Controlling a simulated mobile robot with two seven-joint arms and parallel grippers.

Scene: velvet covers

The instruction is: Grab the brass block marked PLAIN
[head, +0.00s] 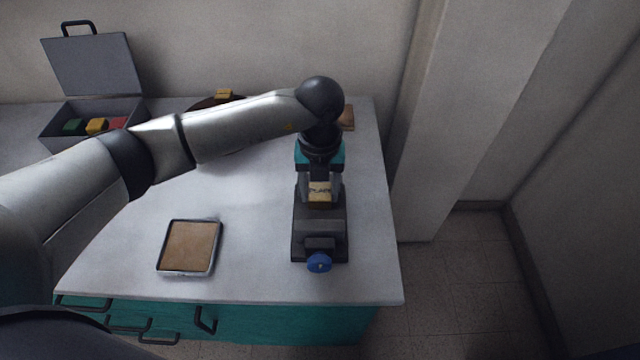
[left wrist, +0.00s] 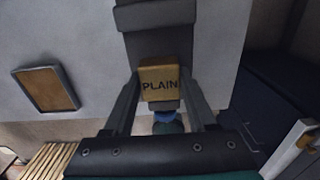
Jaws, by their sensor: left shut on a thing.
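The brass block marked PLAIN (head: 320,188) is at the dark grey vise-like fixture (head: 308,240) on the right of the white worktop. In the left wrist view the block (left wrist: 159,84) shows its lettering between my two fingers. My left gripper (head: 320,196) points down over the fixture and is shut on the block, one finger on each side. I cannot tell whether the block still touches the fixture. A blue knob (head: 319,263) is at the fixture's front. My right gripper is not in view.
A shallow tray with a tan lining (head: 190,247) lies on the worktop, left of the fixture. An open grey case (head: 70,132) with coloured blocks stands at the back left. Another brass-coloured piece (head: 224,94) is behind my arm. The worktop (head: 255,275) is clear between tray and fixture.

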